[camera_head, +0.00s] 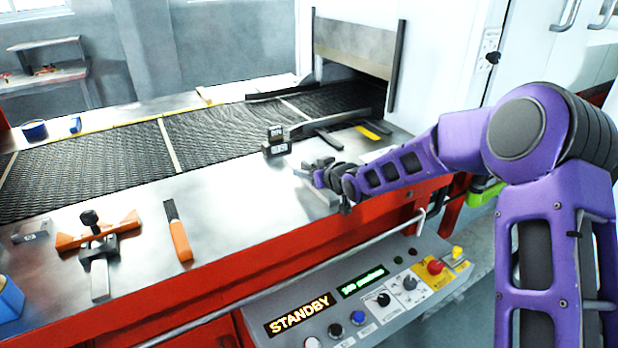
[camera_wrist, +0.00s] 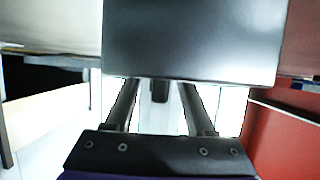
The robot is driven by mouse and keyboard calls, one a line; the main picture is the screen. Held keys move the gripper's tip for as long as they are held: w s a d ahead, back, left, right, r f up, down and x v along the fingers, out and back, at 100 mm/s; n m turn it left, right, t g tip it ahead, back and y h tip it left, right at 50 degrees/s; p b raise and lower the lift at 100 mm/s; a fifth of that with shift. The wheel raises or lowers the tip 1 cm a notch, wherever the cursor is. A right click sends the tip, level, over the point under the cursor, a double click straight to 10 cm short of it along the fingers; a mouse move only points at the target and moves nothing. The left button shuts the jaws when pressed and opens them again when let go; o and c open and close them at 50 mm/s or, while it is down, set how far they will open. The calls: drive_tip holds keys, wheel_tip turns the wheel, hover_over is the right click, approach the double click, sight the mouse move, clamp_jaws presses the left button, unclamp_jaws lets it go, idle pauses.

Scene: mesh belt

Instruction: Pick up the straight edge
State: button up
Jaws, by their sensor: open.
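A flat grey metal bar (camera_head: 320,193), which looks like the straight edge, lies at the front edge of the steel table beside my gripper, partly hidden by it. My gripper (camera_head: 322,174) is low over the table's front edge. In the wrist view a broad grey metal plate (camera_wrist: 190,40), likely the same bar seen close, fills the upper middle. My gripper's two fingers (camera_wrist: 158,92) are spread apart there with nothing clearly held, and their tips are hidden at the plate's lower edge. I cannot tell whether they touch it.
A mesh belt (camera_head: 215,130) runs behind into an oven opening. A control panel (camera_head: 370,300) and rail project below the front edge.

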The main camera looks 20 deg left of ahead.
drive_tip(key=shift+c, duration=0.3)
clamp_jaws()
drive_tip(key=shift+r, duration=0.1)
idle(1.0)
